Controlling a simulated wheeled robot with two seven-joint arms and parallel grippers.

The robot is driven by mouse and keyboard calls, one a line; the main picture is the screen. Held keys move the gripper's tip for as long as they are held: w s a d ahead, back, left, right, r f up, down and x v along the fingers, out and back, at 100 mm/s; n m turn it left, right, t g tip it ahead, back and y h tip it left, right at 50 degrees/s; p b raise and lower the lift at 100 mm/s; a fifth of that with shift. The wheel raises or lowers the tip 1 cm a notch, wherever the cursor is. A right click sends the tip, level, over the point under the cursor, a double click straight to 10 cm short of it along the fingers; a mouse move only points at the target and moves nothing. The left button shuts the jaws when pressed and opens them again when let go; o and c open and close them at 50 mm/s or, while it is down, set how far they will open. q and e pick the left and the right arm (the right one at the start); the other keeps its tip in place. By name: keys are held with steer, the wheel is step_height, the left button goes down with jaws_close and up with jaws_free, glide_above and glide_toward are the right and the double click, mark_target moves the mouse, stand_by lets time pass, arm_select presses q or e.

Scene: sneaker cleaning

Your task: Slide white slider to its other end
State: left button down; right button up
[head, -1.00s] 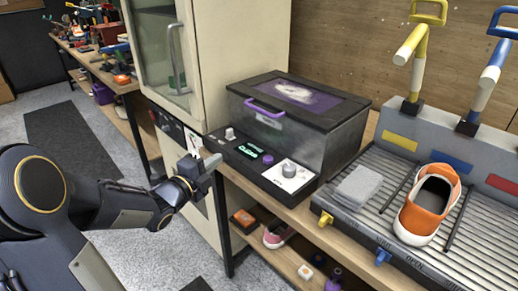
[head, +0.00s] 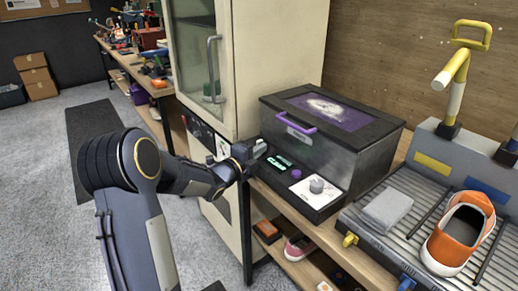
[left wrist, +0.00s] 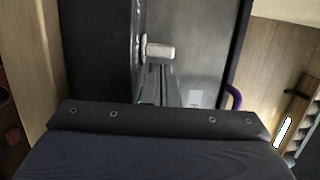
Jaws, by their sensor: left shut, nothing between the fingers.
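The white slider (head: 261,147) is a small light knob at the left end of the black control panel (head: 320,203) on the front of the cleaning box. It also shows in the left wrist view as a pale stub (left wrist: 160,51) beside a dark edge. My left gripper (head: 244,155) is shut and empty, right beside the slider at the panel's left end. It partly covers that part of the panel, and I cannot tell whether it touches the slider. My right gripper is not in view.
The box has a purple handle (head: 297,124), a green display (head: 277,164) and a grey dial (head: 316,185). A cream cabinet (head: 280,60) stands just behind left. An orange sneaker (head: 456,240) and a grey block (head: 387,209) lie on the ribbed rack to the right.

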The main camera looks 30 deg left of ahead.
arm_select(q)
steer(key=shift+a, duration=0.15)
steer(key=shift+w+a+f+b, duration=0.15)
steer(key=shift+a+b, duration=0.2)
steer(key=a, duration=0.1)
steer(key=w+a+b, duration=0.1)
steer(key=a, duration=0.1)
steer(key=shift+w+a, duration=0.3)
steer(key=shift+a, duration=0.1)
steer(key=shift+a+r, duration=0.15)
steer(key=shift+r, duration=0.05)
